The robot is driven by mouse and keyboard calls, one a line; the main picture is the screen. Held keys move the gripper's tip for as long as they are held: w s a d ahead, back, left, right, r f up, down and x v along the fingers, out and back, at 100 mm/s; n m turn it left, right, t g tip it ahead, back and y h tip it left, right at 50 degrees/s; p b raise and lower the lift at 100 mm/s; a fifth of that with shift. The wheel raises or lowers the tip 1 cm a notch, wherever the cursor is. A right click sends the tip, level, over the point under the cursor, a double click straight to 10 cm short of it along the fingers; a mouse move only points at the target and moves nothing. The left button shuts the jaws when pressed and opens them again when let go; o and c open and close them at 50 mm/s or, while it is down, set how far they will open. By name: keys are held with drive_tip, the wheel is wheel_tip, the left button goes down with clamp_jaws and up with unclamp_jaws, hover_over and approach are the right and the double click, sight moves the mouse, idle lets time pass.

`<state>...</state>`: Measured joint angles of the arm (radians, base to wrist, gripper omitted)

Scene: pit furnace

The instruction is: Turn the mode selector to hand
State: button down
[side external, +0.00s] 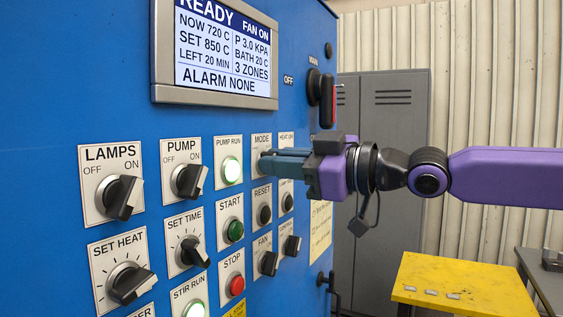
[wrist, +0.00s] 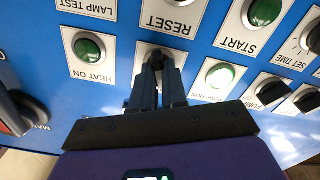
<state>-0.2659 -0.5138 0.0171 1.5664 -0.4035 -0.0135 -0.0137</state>
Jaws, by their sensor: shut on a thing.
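The mode selector's label plate (side external: 262,142) is on the blue panel, between the pump run and heat on plates. My gripper (side external: 268,162) reaches in from the right with its fingers at this plate. In the wrist view, which shows the panel upside down, my gripper (wrist: 158,70) is shut on the dark knob of the mode selector (wrist: 161,54). The fingers cover most of the knob and the plate's markings, so I cannot tell which way it points.
The lit pump run lamp (side external: 231,170) and the reset button (side external: 264,214) are close by. The heat on lamp (wrist: 88,48) is on the other side. A red-handled main switch (side external: 327,98) juts out above. A yellow table (side external: 460,283) stands at lower right.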

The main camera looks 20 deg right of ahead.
drive_tip(key=shift+n, duration=0.5)
drive_tip(key=c, duration=1.2)
unclamp_jaws()
drive_tip(key=shift+o, duration=0.2)
drive_tip(key=v, duration=1.7)
drive_tip(key=shift+d, duration=0.2)
drive_tip(key=shift+s, duration=0.15)
